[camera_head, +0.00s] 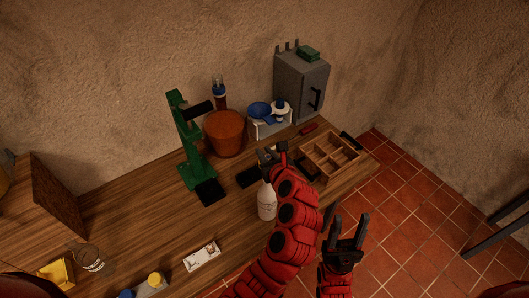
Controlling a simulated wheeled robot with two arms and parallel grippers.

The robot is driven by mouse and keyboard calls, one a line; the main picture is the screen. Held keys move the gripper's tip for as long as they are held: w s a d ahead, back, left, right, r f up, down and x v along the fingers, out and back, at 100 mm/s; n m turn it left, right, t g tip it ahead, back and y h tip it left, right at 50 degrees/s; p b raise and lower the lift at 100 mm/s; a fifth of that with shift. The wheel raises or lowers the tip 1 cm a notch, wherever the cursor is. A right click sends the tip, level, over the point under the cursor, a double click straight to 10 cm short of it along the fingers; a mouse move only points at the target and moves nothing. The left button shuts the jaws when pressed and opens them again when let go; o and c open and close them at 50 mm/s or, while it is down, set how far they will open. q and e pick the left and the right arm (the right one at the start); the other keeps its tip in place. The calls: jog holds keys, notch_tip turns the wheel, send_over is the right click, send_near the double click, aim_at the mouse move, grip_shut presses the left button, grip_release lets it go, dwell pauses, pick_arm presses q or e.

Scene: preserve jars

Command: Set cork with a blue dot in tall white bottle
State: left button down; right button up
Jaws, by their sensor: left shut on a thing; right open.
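The tall white bottle (266,205) stands upright on the wooden table, near its front edge, partly behind my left arm. My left gripper (270,155) is at the far end of the red arm, around or just above the bottle's top in the picture. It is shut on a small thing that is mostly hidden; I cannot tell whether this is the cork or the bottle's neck. No cork with a blue dot can be made out. My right gripper (346,234) is open and empty, pointing up, in front of the table.
A wooden compartment box (330,158) is right of my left gripper. A green stand (187,145), an orange pot (225,133) and a grey cabinet (302,85) stand behind. A white label card (202,256), a glass (90,258) and blue and yellow round pieces (156,279) are front left.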

pick_arm(q)
notch_tip(320, 180, down, 6)
jog(key=shift+r+b, duration=0.25)
jog(key=shift+b, duration=0.35)
jog(key=shift+f, duration=1.4)
dwell(1.5)
jog(key=c, duration=0.7)
grip_release()
